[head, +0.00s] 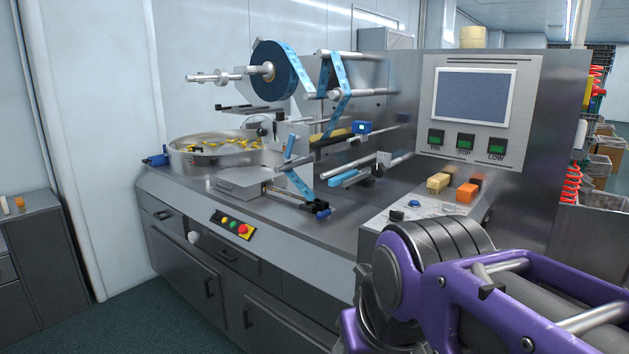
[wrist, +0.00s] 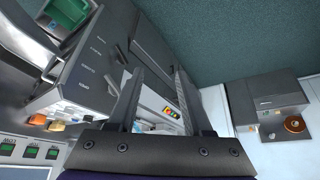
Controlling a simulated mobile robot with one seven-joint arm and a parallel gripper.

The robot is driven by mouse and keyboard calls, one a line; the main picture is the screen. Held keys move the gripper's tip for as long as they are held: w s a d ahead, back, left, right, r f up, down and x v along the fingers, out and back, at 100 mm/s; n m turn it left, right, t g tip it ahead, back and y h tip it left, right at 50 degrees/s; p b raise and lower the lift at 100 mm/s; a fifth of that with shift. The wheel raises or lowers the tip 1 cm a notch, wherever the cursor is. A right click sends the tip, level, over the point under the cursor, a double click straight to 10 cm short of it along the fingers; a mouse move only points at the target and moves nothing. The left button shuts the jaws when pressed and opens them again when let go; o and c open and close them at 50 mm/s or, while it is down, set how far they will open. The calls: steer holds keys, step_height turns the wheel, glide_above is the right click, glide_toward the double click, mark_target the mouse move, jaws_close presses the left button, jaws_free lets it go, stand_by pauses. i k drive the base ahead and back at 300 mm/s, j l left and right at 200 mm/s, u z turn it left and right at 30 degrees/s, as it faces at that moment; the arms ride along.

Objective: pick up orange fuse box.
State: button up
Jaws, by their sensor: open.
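The orange fuse box (head: 467,192) sits on the machine's right-hand ledge, below the control panel, in the head view. A tan block (head: 438,183) of similar shape lies just left of it. In the wrist view the orange fuse box (wrist: 58,125) is at the lower left, beside the tan block (wrist: 38,119). My gripper (wrist: 158,75) has its two fingers spread apart with nothing between them. It is off to the side of the fuse box and not touching it. In the head view my gripper's fingers are out of sight.
The control panel (head: 474,96) rises directly behind the fuse box. A blue film roll (head: 275,72) and rods stand on the machine to the left. A round tray of yellow pieces (head: 215,162) is further left. A grey cabinet (head: 45,245) stands far left; open floor lies before the machine.

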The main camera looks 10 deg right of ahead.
mark_target(467, 193)
steer(key=i+z, duration=0.15)
steer(key=z, duration=0.25)
steer(key=i+j+z, duration=0.1)
steer(key=z, duration=0.3)
steer(key=i+j+z, duration=0.1)
steer(key=z, duration=0.3)
